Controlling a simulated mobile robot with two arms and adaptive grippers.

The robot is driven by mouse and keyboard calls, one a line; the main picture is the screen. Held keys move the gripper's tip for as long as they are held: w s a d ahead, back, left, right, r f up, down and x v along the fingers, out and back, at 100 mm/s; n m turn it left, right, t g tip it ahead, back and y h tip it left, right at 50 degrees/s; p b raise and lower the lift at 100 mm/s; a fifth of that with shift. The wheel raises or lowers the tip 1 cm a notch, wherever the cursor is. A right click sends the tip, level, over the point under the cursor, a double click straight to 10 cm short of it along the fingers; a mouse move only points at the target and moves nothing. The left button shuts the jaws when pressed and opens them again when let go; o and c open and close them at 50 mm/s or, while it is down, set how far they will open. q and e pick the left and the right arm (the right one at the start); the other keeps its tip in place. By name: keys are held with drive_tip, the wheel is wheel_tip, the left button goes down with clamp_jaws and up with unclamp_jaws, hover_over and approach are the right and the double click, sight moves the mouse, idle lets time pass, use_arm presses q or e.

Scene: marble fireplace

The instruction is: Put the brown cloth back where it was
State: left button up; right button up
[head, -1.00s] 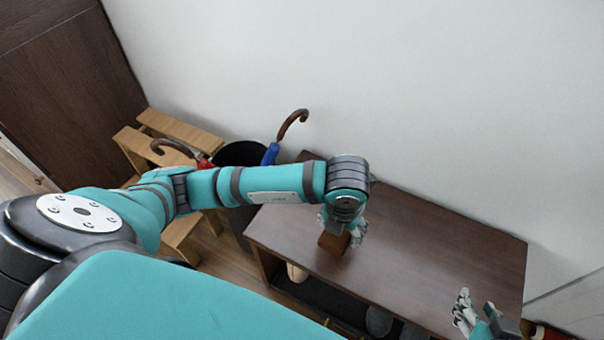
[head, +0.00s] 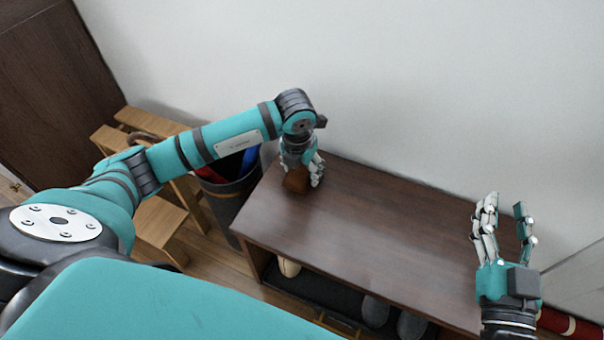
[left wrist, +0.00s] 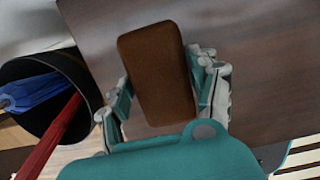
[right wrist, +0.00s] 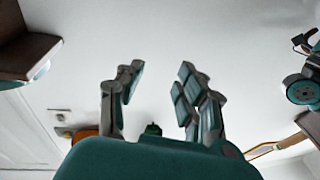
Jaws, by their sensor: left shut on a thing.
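The brown cloth (head: 297,179) shows as a small brown block at my left gripper (head: 305,172), over the left end of the dark wooden bench (head: 390,235). In the left wrist view the cloth (left wrist: 158,72) is a rounded brown rectangle between the fingers of my left gripper (left wrist: 168,92), which is shut on it. I cannot tell whether the cloth touches the bench top. My right gripper (head: 505,235) is raised at the bench's right end, fingers up, open and empty; it also shows empty in the right wrist view (right wrist: 157,95).
A dark bin (head: 230,195) with a blue and a red umbrella stands left of the bench. A wooden step stool (head: 160,222) is further left. Shoes (head: 375,310) sit on the shelf under the bench. The middle of the bench top is clear.

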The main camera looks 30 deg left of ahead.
use_arm(q)
drive_tip(key=shift+f, duration=0.75)
use_arm(e)
drive_tip(key=shift+s+a+r+t, duration=0.1)
drive_tip(key=shift+r+t, duration=0.3)
drive_tip(key=shift+r, duration=0.2)
drive_tip(key=shift+s+a+r+t, duration=0.1)
drive_tip(key=shift+r+t, duration=0.3)
drive_tip(key=shift+r, duration=0.2)
use_arm(q)
drive_tip(key=shift+f, duration=0.1)
drive_tip(key=o, duration=1.1)
use_arm(e)
drive_tip(key=shift+r, duration=0.25)
